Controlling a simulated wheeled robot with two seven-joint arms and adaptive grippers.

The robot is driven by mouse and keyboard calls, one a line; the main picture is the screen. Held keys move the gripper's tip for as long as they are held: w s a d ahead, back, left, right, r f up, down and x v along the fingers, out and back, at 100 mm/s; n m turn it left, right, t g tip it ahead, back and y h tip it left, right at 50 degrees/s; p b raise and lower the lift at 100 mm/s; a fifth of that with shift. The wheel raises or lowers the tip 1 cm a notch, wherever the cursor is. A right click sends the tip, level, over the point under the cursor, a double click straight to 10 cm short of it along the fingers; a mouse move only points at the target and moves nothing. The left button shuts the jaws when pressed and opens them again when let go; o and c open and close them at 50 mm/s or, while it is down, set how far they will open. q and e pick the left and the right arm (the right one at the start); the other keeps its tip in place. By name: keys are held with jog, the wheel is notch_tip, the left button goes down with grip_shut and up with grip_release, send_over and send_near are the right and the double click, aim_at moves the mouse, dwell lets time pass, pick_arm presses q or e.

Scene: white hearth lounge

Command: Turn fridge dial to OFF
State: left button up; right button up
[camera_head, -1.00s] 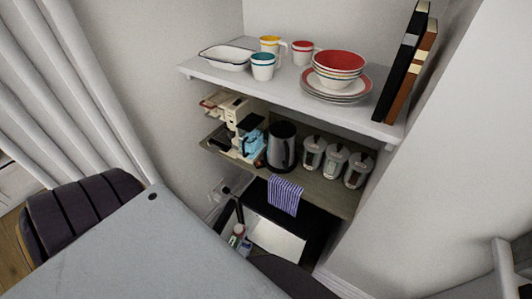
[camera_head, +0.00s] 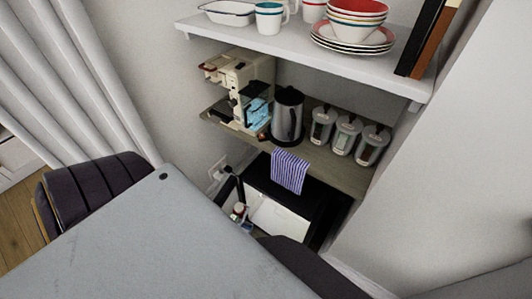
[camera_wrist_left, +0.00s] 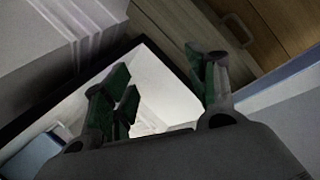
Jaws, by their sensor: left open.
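The small black fridge (camera_head: 325,207) stands under the wooden shelf in the head view. Its door (camera_head: 229,190) is open on the left side, and part of its white interior (camera_head: 280,222) shows. I cannot make out the dial in either view. My left gripper (camera_wrist_left: 160,92) shows only in the left wrist view, with its green-padded fingers apart and nothing between them. Behind the fingers is a bright white area (camera_wrist_left: 160,85) with a dark edge; I cannot tell for sure whether it is the fridge. My right gripper is not in view.
A coffee machine (camera_head: 240,85), a kettle (camera_head: 288,115) and jars (camera_head: 345,135) stand on the shelf above.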

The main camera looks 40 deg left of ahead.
pick_arm(q)
jog(key=w+a+r+n+t+b, duration=0.2)
jog(key=w+a+n+t+b, duration=0.15)
jog(key=w+n+b, duration=0.3)
jog(key=w+a+r+n+t+b, duration=0.2)
jog(key=w+a+n+t+b, duration=0.1)
jog(key=w+a+n+b, duration=0.25)
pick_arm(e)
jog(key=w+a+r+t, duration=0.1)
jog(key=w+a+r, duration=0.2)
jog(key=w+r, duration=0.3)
pick_arm(q)
jog(key=w+a+r+n+t+y+b, duration=0.5)
jog(key=w+a+r+n+b, duration=0.1)
jog(key=a+r+n+b, duration=0.4)
jog(key=shift+a+n+y+b, duration=0.3)
jog(key=shift+n+y+b, duration=0.15)
jog(key=shift+b, duration=0.25)
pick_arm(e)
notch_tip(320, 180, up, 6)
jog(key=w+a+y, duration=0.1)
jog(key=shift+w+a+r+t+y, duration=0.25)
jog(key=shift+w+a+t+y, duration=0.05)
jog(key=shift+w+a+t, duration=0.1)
pick_arm(q)
jog(key=shift+r+t+h, duration=0.1)
jog(key=shift+t+h, duration=0.15)
